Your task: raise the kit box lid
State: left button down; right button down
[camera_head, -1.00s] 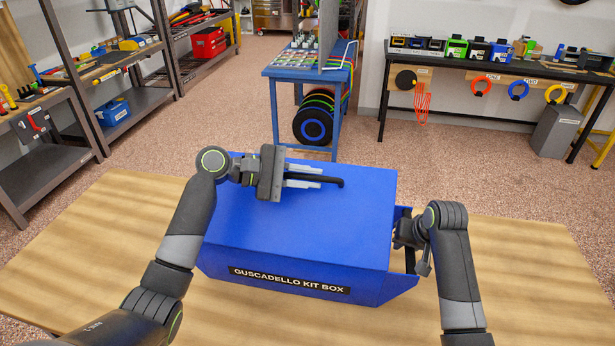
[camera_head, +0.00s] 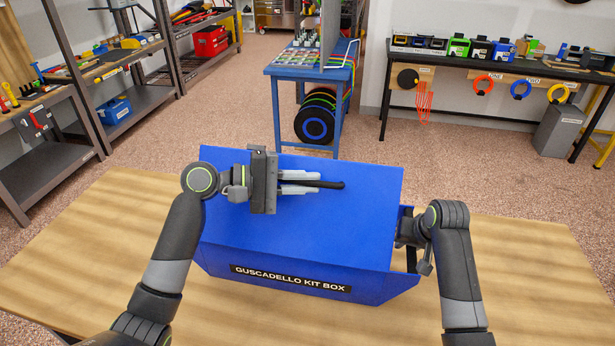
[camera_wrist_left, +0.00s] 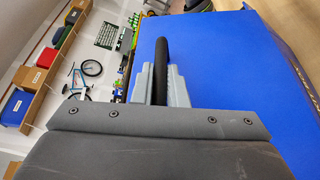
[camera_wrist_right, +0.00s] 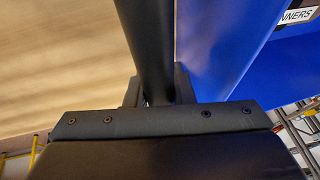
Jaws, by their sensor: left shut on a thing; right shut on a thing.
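The blue kit box (camera_head: 408,285) stands on the wooden table, its name label facing me. Its blue lid (camera_head: 300,220) carries a black bar handle (camera_head: 330,184). My left gripper (camera_head: 300,183) is shut on this handle, which also shows between the fingers in the left wrist view (camera_wrist_left: 161,65). The lid's far edge looks lifted; how wide it stands open is hard to tell. My right gripper (camera_head: 408,240) is at the box's right side, shut on a dark bar (camera_wrist_right: 148,45) beside the blue wall, probably a side handle. Its fingertips are partly hidden.
The wooden table (camera_head: 520,270) is clear on both sides of the box. Behind it stand a blue bench (camera_head: 340,75) and a black bench (camera_head: 500,57) with small items. Steel shelves (camera_head: 90,100) are at the left. A label shows beside the blue panel in the right wrist view (camera_wrist_right: 296,16).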

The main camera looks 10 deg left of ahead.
pick_arm(q)
jog(key=s+f+m+t+h, duration=0.1)
jog(key=s+m, duration=0.5)
jog(key=s, duration=0.8)
jog(key=shift+f+m+h, duration=0.3)
jog(key=shift+m+h, duration=0.1)
jog(key=shift+h, duration=0.4)
jog(key=c, duration=1.5)
grip_release()
jog(key=shift+a, duration=0.15)
jog(key=shift+o, duration=0.2)
jog(key=shift+f, duration=0.1)
jog(key=v, duration=1.2)
jog(key=shift+s, duration=0.2)
